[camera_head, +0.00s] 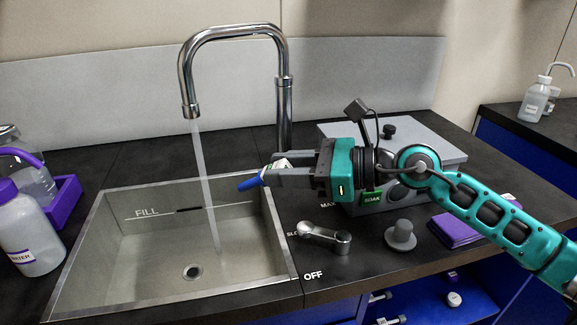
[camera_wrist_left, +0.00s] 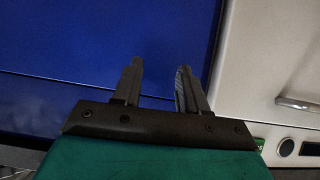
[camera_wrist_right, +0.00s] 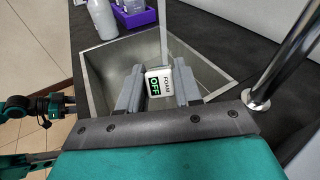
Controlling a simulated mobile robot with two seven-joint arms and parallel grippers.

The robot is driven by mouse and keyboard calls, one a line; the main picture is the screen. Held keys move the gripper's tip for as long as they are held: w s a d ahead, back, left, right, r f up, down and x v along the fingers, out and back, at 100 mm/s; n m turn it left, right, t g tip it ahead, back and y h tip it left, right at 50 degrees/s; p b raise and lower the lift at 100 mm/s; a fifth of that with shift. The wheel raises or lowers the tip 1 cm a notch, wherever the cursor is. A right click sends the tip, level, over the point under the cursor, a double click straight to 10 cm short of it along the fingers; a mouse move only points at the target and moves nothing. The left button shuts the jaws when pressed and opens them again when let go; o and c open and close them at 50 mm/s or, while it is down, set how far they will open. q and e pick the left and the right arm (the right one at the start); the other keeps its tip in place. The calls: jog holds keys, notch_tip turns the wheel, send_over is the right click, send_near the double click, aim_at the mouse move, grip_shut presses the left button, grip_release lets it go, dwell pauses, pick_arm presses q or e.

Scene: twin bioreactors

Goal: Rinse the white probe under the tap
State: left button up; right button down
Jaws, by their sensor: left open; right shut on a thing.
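The white probe (camera_head: 279,163) has a blue tip (camera_head: 249,184) and is held in my right gripper (camera_head: 285,170), which is shut on it. The tip points down-left over the right rim of the sink (camera_head: 130,262). In the right wrist view the probe (camera_wrist_right: 158,82) shows a small display reading "FOAM OFF". The chrome tap (camera_head: 191,108) is running, and a water stream (camera_head: 205,165) falls into the sink. The probe is to the right of the stream and apart from it. My left gripper (camera_wrist_left: 159,68) is open and empty before a blue panel (camera_wrist_left: 80,45).
The tap lever (camera_head: 325,237) and a grey knob (camera_head: 400,236) are right of the sink. A grey unit labelled SOAK (camera_head: 440,145) stands behind my right arm. A white bottle (camera_head: 28,236) and a purple caddy (camera_head: 68,200) stand left of the sink.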

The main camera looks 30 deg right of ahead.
jog(key=w+a+p, duration=0.3)
jog(key=shift+r, duration=0.3)
pick_arm(q)
jog(key=r, duration=0.1)
jog(key=a+r+p, duration=0.1)
jog(key=s+r+p, duration=0.1)
jog(key=shift+a+r+y, duration=0.1)
jog(key=shift+a+y, duration=0.2)
jog(key=shift+a, duration=0.05)
pick_arm(e)
jog(key=r+x, duration=0.1)
jog(key=x, duration=0.5)
jog(key=shift+w+a+f, duration=0.15)
jog(key=shift+w+f, duration=0.1)
jog(key=shift+w, duration=0.15)
pick_arm(q)
jog(key=shift+w+r, duration=0.1)
jog(key=shift+r, duration=0.1)
jog(key=shift+p, duration=0.3)
pick_arm(e)
jog(key=shift+s, duration=0.1)
dwell(1.1)
